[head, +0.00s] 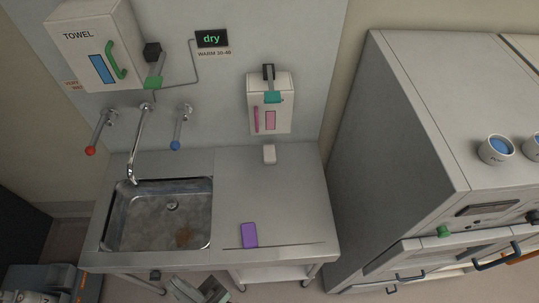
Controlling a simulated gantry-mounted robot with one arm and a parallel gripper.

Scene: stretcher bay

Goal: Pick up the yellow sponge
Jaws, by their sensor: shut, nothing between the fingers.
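I see no yellow sponge in the head view. A flat purple block (249,234), which could be a sponge, lies on the steel counter (285,205) right of the sink, near the front edge. A small brownish patch or object (183,236) is in the sink basin (140,225); I cannot tell what it is.
Taps with red (90,150) and blue (175,145) ends flank a curved spout (137,150). A towel box (95,45) and dispenser (270,103) hang above. A small pale block (269,153) sits at the counter's back. A large cabinet (400,130) stands right.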

